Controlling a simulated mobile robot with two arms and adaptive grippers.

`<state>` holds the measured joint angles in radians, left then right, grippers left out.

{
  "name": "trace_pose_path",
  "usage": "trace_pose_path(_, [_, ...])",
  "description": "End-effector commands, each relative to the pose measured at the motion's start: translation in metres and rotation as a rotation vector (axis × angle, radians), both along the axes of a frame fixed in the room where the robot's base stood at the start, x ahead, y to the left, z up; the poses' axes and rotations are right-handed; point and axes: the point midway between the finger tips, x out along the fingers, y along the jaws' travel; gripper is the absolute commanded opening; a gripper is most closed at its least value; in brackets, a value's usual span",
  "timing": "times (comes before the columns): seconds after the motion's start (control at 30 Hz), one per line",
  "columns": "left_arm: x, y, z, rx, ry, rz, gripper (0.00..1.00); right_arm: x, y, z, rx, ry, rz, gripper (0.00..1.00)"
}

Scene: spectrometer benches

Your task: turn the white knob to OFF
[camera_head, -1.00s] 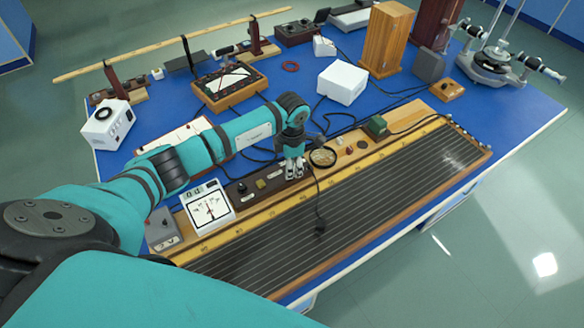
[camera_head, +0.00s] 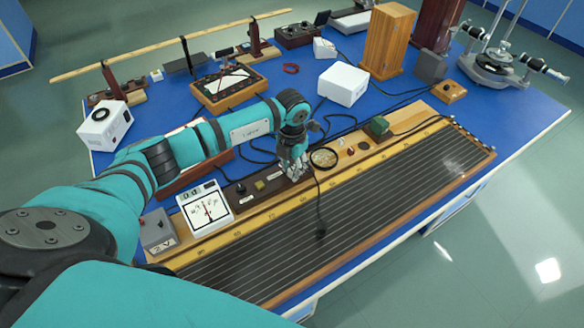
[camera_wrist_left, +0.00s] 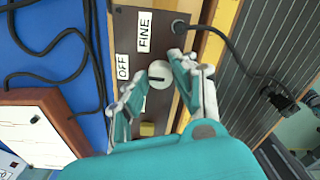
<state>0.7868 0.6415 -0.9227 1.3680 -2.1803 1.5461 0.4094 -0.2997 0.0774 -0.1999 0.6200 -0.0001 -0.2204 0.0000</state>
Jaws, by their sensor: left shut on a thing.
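The white knob (camera_wrist_left: 160,69) is round with a short dark line on its face. It sits on a dark brown panel strip (camera_wrist_left: 126,30) in the left wrist view. An OFF label (camera_wrist_left: 122,67) is to its left and a FINE label (camera_wrist_left: 145,32) is above it. I cannot tell which end of the dark line is the pointer. My left gripper (camera_head: 292,174) is down at the panel, its fingers (camera_wrist_left: 153,75) shut on the white knob from both sides. The gripper hides the knob in the head view. My right gripper is not in view.
A white meter (camera_head: 206,207) stands left of the gripper. A long ruled wire board (camera_head: 390,190) lies in front, with a black probe (camera_head: 320,229) on it. A round dial (camera_head: 323,157) is close on the right. A black cable (camera_wrist_left: 240,55) runs from a jack beside the knob.

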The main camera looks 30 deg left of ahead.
Motion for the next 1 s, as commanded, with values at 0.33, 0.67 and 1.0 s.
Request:
trace_pose_path(0.33, [0.0005, 0.0001, 0.001, 0.0, -0.001, 0.039, 0.0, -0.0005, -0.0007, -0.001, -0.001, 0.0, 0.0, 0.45])
trace_pose_path(0.67, [0.0006, 0.0001, 0.0011, 0.0, -0.002, 0.038, 0.35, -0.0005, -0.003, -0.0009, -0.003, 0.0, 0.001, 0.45])
trace_pose_path(1.0, [0.0002, 0.0001, 0.0005, 0.0, -0.001, 0.037, 0.49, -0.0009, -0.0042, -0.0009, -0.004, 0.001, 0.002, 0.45])
